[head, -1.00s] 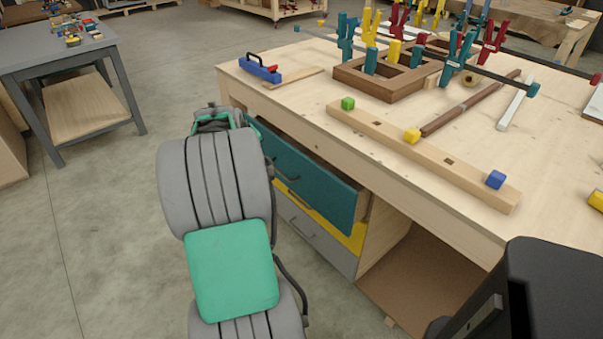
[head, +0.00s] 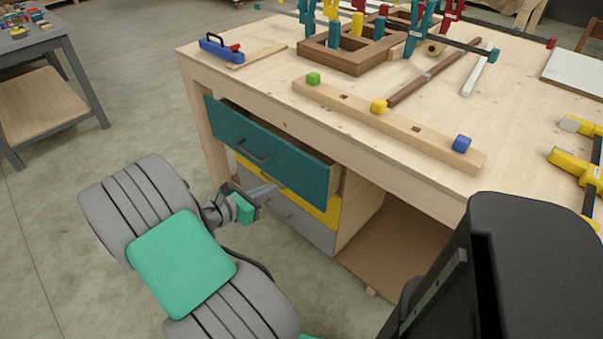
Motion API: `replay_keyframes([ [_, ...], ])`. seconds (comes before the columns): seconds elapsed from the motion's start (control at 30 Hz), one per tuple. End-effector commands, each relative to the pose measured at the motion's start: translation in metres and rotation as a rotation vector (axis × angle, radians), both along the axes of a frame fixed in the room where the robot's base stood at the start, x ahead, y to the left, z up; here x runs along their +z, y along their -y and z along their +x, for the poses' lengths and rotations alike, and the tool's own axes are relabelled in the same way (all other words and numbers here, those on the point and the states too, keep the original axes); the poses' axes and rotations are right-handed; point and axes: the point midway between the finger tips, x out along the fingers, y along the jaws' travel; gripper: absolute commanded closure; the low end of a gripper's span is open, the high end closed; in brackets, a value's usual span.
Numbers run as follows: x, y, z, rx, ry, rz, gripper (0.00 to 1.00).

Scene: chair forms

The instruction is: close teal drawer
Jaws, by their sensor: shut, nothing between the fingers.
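The teal drawer (head: 268,152) is the top drawer of the wooden workbench and stands pulled out, with a gap showing behind its front panel. Its dark bar handle (head: 253,151) is on the front. My gripper (head: 270,190) is shut and empty, below the teal drawer's handle and in front of the lower drawers. I cannot tell whether it touches anything. My arm covers the floor left of the drawers.
Below are a yellow drawer (head: 322,208) and a grey drawer (head: 300,226), both apparently closed. The workbench top (head: 250,85) holds a wooden beam (head: 400,127), a blue tool (head: 221,46) and clamps. A grey table (head: 35,45) stands at left. Open floor lies between.

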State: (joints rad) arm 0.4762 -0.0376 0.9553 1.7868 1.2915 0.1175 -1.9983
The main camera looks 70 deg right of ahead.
Motion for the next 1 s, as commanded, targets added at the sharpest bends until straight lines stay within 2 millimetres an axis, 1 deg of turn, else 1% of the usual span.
replay_keyframes([
  [0.17, -0.011, 0.023, -0.014, -0.008, 0.003, 0.0, 1.0],
  [0.47, -0.032, 0.079, -0.042, -0.009, 0.006, -0.001, 1.0],
  [0.6, -0.031, 0.102, -0.053, -0.007, 0.007, -0.002, 1.0],
  [0.7, -0.031, 0.112, -0.058, -0.006, 0.006, 0.0, 1.0],
  [0.8, -0.03, 0.117, -0.06, -0.004, 0.006, -0.001, 1.0],
  [1.0, -0.029, 0.118, -0.06, -0.003, 0.006, -0.001, 1.0],
])
